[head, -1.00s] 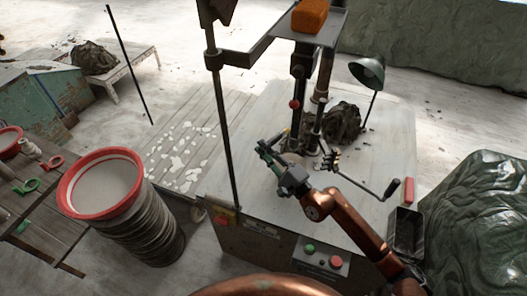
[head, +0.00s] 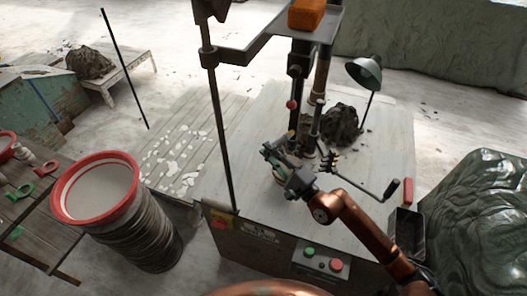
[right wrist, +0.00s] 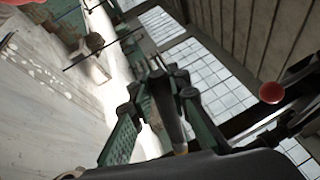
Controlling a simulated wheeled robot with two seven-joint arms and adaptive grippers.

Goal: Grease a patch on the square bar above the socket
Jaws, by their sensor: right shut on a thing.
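The dark square bar (head: 298,72) stands upright on the machine, near a second dark upright (head: 318,95). I cannot make out the socket clearly among the dark parts low on these uprights. My right gripper (head: 272,153) is over the machine's table, just left of the uprights' lower part. It is shut on a slim dark handled tool, which shows between the green-padded fingers in the right wrist view (right wrist: 166,108). The tool's working end and any grease are not clear. I cannot see whether it touches the bar. My left gripper is out of view.
A red knob (head: 291,104) sits on the uprights, and also shows in the right wrist view (right wrist: 271,92). A crank handle (head: 375,190), a clay lump (head: 341,121) and a lamp (head: 364,72) are right of them. A thin post (head: 222,130) stands left. A red-rimmed bucket (head: 105,160) is further left.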

